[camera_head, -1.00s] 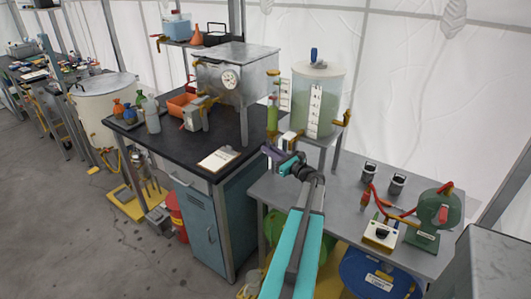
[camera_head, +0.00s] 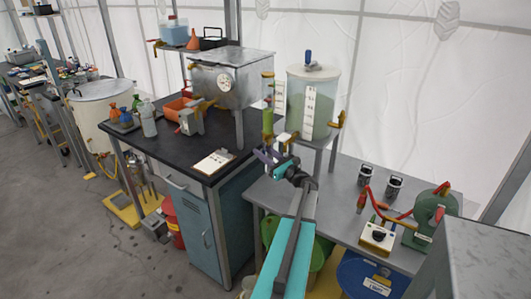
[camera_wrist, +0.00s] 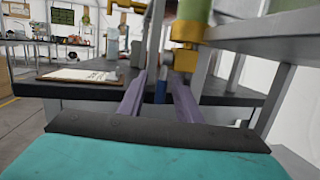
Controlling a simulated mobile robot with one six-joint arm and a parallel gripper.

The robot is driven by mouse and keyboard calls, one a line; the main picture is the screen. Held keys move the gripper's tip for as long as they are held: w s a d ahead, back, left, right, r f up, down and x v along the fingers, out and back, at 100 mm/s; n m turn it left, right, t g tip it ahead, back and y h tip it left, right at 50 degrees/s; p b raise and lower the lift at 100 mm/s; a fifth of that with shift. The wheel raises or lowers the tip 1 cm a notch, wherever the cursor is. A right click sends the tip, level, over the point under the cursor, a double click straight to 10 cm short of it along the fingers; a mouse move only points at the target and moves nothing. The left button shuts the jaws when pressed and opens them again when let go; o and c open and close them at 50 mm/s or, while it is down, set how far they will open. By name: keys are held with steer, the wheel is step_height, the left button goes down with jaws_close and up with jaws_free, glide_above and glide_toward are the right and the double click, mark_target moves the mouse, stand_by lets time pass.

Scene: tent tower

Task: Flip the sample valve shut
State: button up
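My gripper (camera_head: 264,156) has two purple fingers, spread apart with nothing held between them. It is just below and in front of the brass fitting (camera_head: 267,138) under the green sight tube (camera_head: 267,121). In the wrist view the brass fitting (camera_wrist: 187,42) stands above and beyond the right finger. A small blue piece (camera_wrist: 161,90) shows in the gap between the fingers, beyond the tips. It looks like a valve handle, but I cannot tell which valve it belongs to or its position. The fingers look apart from it.
The black bench (camera_head: 160,151) with a clipboard (camera_head: 214,161) is left of my gripper. The clear tank (camera_head: 312,105) stands behind to the right. A grey table (camera_head: 340,205) holds a green pump (camera_head: 428,215).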

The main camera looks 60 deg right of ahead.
steer(key=shift+s+d, duration=0.1)
steer(key=shift+s+f, duration=0.1)
steer(key=shift+s, duration=0.2)
steer(key=b+v, duration=0.3)
steer(key=v, duration=1)
steer(key=shift+a, duration=0.2)
